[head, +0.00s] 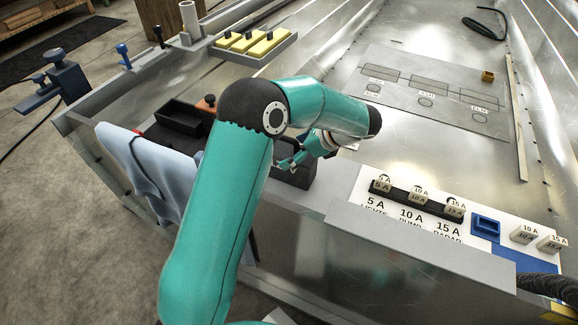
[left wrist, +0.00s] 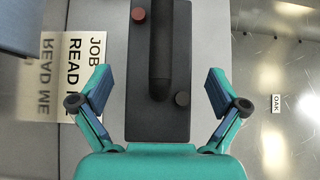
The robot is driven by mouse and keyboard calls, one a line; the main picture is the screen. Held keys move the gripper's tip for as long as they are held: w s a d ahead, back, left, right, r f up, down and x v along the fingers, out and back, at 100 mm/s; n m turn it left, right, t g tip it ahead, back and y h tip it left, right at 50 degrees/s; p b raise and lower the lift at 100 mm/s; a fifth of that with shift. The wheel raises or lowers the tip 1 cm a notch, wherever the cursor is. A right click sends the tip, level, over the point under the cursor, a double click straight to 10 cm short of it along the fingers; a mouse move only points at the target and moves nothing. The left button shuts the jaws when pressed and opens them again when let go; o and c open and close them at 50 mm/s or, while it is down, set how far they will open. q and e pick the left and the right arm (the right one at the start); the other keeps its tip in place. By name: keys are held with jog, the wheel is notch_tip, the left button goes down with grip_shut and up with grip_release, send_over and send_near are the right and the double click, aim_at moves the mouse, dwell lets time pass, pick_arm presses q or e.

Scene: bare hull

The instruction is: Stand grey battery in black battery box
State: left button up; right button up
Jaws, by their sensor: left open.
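In the head view a dark block lies under the gripper, partly hidden by the arm. An open black box (head: 181,116), apparently the battery box, stands left of my arm and looks empty. My right gripper is out of view.
A light blue cloth (head: 150,170) hangs over the hull edge. A tray of yellow blocks (head: 250,42) is behind. A fuse panel (head: 400,215) sits to the right. A READ ME card (left wrist: 85,60) lies beside the battery. The metal hull floor is mostly open.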

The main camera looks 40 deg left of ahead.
pick_arm(q)
jog(key=shift+x, duration=1.2)
jog(key=shift+c, duration=0.2)
grip_shut()
jog(key=shift+w+r, duration=0.1)
jog(key=shift+r, duration=0.15)
